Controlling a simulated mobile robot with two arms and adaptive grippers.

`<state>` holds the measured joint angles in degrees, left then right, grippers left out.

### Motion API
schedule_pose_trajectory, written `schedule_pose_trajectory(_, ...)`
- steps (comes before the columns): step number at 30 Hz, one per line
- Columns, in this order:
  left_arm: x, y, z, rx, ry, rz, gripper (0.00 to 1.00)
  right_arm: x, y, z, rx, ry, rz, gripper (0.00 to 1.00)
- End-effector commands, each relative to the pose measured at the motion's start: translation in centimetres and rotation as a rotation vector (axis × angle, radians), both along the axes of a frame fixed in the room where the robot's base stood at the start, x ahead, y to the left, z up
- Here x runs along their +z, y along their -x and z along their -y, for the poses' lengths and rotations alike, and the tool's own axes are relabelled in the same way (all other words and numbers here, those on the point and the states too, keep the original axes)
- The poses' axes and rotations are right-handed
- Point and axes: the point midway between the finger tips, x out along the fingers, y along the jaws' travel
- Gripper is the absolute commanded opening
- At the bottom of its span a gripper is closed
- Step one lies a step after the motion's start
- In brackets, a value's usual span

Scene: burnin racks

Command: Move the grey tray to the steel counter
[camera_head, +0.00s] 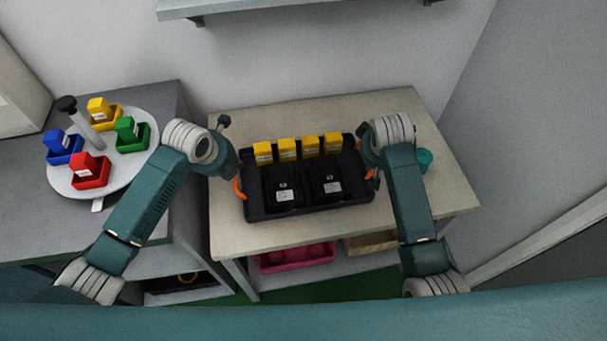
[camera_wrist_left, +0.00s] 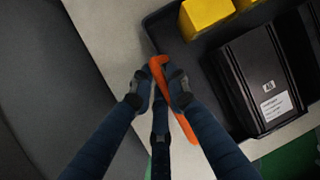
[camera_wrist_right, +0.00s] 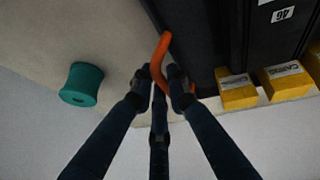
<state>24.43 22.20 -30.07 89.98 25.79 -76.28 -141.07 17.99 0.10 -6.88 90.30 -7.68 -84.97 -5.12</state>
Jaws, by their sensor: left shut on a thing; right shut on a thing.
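The dark grey tray (camera_head: 310,205) with orange end handles is at the beige table, holding several yellow boxes (camera_head: 310,146) in a back row and two black labelled devices (camera_head: 283,190). I cannot tell whether it rests on the table or is slightly raised. My left gripper (camera_head: 239,183) is shut on its left orange handle (camera_wrist_left: 184,122). My right gripper (camera_head: 371,172) is shut on its right orange handle (camera_wrist_right: 163,47). The grey counter (camera_head: 30,220), which looks like the steel one, stands to the left of the table.
A white turntable (camera_head: 112,180) with a post and red, blue, green and yellow bins fills the counter's back part; its front is clear. A teal spool (camera_wrist_right: 82,84) stands on the table (camera_head: 235,235), right of the tray. A magenta bin (camera_head: 297,257) sits on the shelf below.

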Motion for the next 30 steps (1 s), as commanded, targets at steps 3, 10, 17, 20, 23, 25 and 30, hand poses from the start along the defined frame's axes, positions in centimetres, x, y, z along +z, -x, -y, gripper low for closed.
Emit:
schedule_pose_trajectory(3, 0.0, 0.0, 0.0, 0.0, 0.0, 0.0, 0.0, 0.0, 0.1, 0.0, 0.001, 0.0, -0.001, 0.0)
schedule_pose_trajectory(10, 0.6, -0.2, 0.1, 0.0, 0.003, 0.007, 0.0, 0.5, -0.1, -0.1, 0.001, -0.001, 0.005, 0.0)
schedule_pose_trajectory(17, 1.9, -0.2, 0.1, -0.001, 0.002, 0.008, 0.0, 1.8, -0.1, -0.1, 0.001, -0.001, 0.005, 0.0)
schedule_pose_trajectory(20, 2.8, -0.2, 0.1, -0.001, 0.002, 0.008, 0.0, 2.7, -0.2, -0.1, 0.001, -0.001, 0.005, 0.0)
schedule_pose_trajectory(23, 3.7, -0.2, 0.1, -0.001, 0.003, 0.008, 0.0, 3.6, -0.2, -0.1, 0.001, -0.001, 0.006, 0.0)
schedule_pose_trajectory(25, 4.3, -0.2, 0.1, -0.001, 0.003, 0.008, 0.0, 4.2, -0.2, -0.1, 0.001, -0.001, 0.006, 0.0)
schedule_pose_trajectory(30, 5.3, -0.2, 0.1, -0.001, 0.002, 0.007, 0.0, 5.2, -0.2, -0.1, 0.001, -0.001, 0.005, 0.0)
